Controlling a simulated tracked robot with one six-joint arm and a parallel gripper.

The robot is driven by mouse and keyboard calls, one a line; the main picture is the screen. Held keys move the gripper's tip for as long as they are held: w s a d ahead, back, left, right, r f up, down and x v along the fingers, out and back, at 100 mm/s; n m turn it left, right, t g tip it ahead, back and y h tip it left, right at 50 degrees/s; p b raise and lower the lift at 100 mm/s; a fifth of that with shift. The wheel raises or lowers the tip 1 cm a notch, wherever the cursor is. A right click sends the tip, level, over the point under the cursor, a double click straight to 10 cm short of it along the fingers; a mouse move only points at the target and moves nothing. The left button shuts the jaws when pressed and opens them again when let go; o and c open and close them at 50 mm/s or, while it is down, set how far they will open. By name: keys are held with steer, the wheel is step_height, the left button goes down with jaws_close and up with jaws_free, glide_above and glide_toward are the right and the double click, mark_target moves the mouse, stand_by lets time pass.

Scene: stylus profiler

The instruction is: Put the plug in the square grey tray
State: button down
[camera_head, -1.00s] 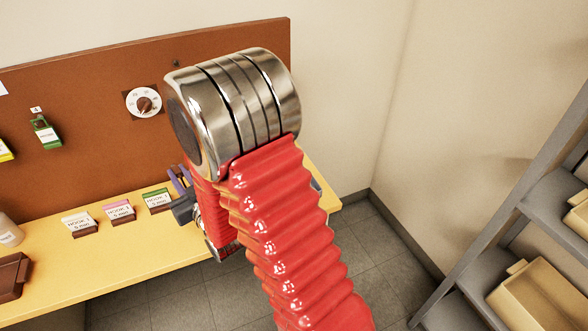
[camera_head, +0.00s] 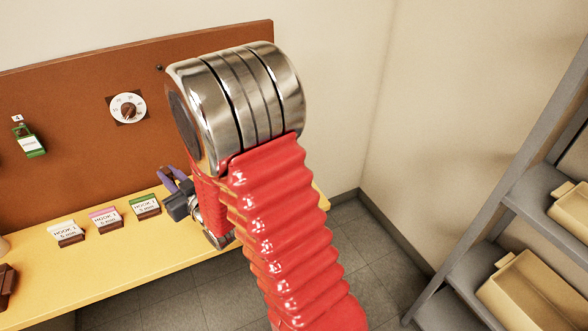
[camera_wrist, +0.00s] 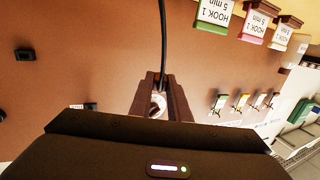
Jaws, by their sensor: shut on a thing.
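My gripper (camera_head: 175,180) is over the yellow bench, in front of the brown board, and my red arm hides part of it in the head view. In the wrist view, my gripper (camera_wrist: 160,82) is shut on a small pale plug (camera_wrist: 157,104) between its two dark fingers. A black cable (camera_wrist: 163,40) runs from the plug area up out of the picture. The plug cannot be made out in the head view. I cannot identify a square grey tray in either view.
The yellow bench (camera_head: 120,263) carries several hook-labelled blocks (camera_head: 104,219). A brown board (camera_head: 80,130) with a white dial (camera_head: 127,107) stands behind. Grey shelving (camera_head: 480,262) with beige bins (camera_head: 535,295) is at right. Open floor (camera_head: 345,245) lies between bench and shelving.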

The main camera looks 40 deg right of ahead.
steer(key=s+d+n+g+y, duration=0.1)
steer(key=s+d+g, duration=0.25)
steer(key=d, duration=1.15)
steer(key=s+d+f+g, duration=0.1)
steer(key=s+d+f, duration=0.1)
steer(key=s+d, duration=0.4)
steer(key=s+d+f, duration=0.2)
steer(key=s+d, duration=0.5)
steer(key=d, duration=0.1)
steer(key=shift+s+f+g+h, duration=0.3)
steer(key=shift+f+g, duration=0.05)
steer(key=shift+f, duration=3.65)
steer(key=c, duration=1.6)
jaws_free()
